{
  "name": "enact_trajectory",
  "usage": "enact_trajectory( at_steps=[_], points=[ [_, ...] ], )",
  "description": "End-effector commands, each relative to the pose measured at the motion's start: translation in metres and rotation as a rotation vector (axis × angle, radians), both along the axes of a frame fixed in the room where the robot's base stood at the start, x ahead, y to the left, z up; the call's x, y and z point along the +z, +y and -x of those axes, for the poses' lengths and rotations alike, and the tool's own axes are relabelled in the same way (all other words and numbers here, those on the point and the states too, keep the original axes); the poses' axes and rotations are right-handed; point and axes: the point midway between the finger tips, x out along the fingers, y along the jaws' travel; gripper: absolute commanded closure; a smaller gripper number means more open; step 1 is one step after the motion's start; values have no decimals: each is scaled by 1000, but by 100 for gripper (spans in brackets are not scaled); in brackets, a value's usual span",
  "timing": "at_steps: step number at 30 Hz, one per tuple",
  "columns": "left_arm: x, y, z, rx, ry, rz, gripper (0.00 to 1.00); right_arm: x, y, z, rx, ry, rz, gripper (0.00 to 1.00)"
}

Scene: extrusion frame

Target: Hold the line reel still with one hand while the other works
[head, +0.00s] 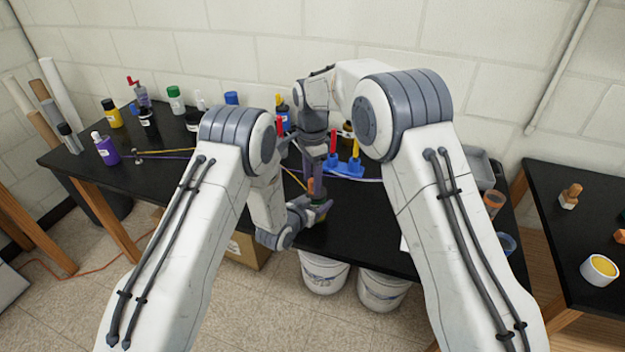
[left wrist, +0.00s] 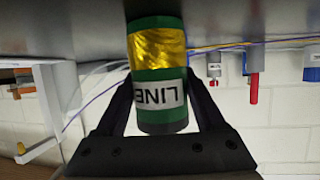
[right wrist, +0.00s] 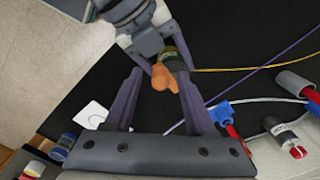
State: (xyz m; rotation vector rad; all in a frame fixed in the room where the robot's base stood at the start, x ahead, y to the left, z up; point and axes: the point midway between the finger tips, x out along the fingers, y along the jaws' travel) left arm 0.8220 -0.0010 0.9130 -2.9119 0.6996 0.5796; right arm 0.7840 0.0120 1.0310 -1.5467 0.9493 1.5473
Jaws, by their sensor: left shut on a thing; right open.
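The line reel is a green cylinder with shiny yellow line and a white LINE label, large in the left wrist view (left wrist: 157,52). My left gripper (left wrist: 160,95) is shut around it; in the head view the left gripper (head: 308,208) is at the black table's front edge. An orange knob-like piece (right wrist: 165,78) shows at the reel's end in the right wrist view. My right gripper (right wrist: 160,85) is open, pointing down at the reel, with the orange piece between its fingertips in the picture. Yellow line (right wrist: 235,69) runs off from the reel. My arms hide part of the table.
A blue holder (head: 345,168) with red and yellow handles stands on the table (head: 370,215) behind the grippers. A purple cord (right wrist: 290,52) crosses the tabletop. Bottles, including a purple one (head: 105,150), stand at the left. White buckets (head: 325,272) are below the table.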

Motion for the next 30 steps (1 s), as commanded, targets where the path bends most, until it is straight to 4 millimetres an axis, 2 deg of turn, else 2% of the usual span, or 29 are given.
enact_trajectory(
  at_steps=[10, 14, 15, 23, 30],
  points=[
    [1, 0, 0, 0, -1, 0, 92, -4, 0, 0, 0, -1, 0, 45],
    [0, 0, 0, 0, -1, 0, 92, -4, 0, 0, 0, -1, 0, 94],
    [0, 0, 0, 0, -1, 0, 92, -4, 0, 0, 0, -1, 0, 100],
    [0, 0, 0, 0, -1, 0, 92, -4, 0, 0, 13, -1, 0, 100],
    [0, 0, 0, 0, -1, 0, 92, -3, -4, 1, 110, -1, -1, 100]
  ],
)
